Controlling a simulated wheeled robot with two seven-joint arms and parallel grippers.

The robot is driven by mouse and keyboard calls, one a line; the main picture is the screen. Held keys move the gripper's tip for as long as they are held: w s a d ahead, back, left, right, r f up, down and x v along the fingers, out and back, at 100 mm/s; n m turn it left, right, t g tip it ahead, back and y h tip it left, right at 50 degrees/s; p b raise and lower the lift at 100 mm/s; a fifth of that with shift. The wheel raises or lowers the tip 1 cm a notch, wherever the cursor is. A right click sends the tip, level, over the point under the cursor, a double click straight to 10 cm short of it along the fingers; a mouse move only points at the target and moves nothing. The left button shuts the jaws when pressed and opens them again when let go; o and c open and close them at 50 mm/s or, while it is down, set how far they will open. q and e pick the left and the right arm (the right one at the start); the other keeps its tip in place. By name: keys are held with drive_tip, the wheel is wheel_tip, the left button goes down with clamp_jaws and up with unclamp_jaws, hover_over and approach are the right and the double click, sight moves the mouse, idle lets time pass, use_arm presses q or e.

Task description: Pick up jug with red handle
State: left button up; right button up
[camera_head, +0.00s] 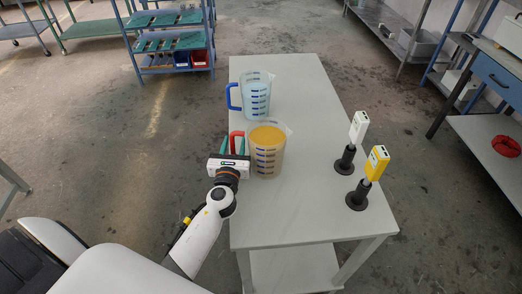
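The jug with the red handle (266,158) stands upright on the grey table (305,110) and holds orange-yellow contents. Its red handle (236,136) points left, towards my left gripper. My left gripper (235,147) is at this handle, with its teal fingers apart and part of the handle showing between them. The gripper body partly covers the lower handle, so contact is hard to tell. My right gripper is not in view.
A jug with a blue handle (255,96) and pale blue contents stands just behind. A white device (358,128) and a yellow device (376,163) stand on black holders at the right. The table's front is clear. Shelves (172,42) stand farther back.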

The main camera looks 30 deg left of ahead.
use_arm(q)
drive_tip(key=shift+c, duration=0.5)
clamp_jaws()
idle(0.8)
drive_tip(key=shift+r, duration=0.15)
